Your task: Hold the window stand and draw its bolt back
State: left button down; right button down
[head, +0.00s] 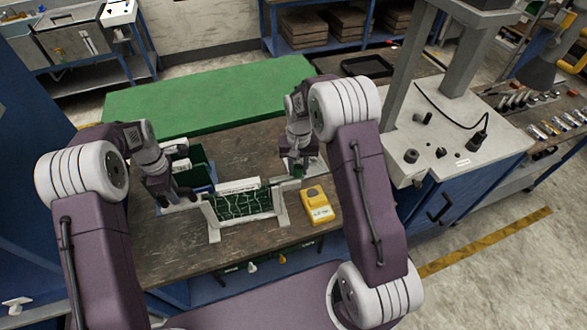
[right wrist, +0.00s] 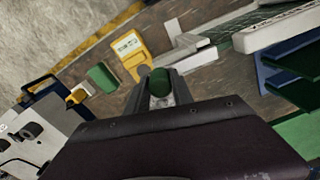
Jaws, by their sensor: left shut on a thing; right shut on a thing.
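The window stand (head: 215,238) is a pale frame with a dark green, light-lined panel (head: 245,204) in it, upright on the brown workbench. Its pale end also shows at the top of the right wrist view (right wrist: 185,48). My left gripper (head: 185,203) is shut at the stand's left side; its fingers are dark and small, so the exact part held is hard to see. My right gripper (head: 298,174) is at the stand's right end. In the right wrist view its fingers (right wrist: 160,92) are shut on a green knob (right wrist: 161,80), the bolt's handle. The bolt's shaft is not clearly visible.
A yellow device (head: 316,206) lies just right of the stand. A blue bin with green boards (head: 200,170) stands behind it. A green mat (head: 210,97) covers the back. A grey machine (head: 450,130) stands at the right. A green block (right wrist: 102,78) lies near the yellow device.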

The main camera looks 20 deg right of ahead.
jog(key=d, duration=0.4)
jog(key=shift+s+d, duration=0.1)
jog(key=shift+s, duration=0.05)
jog(key=c, duration=1.1)
grip_release()
notch_tip(320, 180, up, 12)
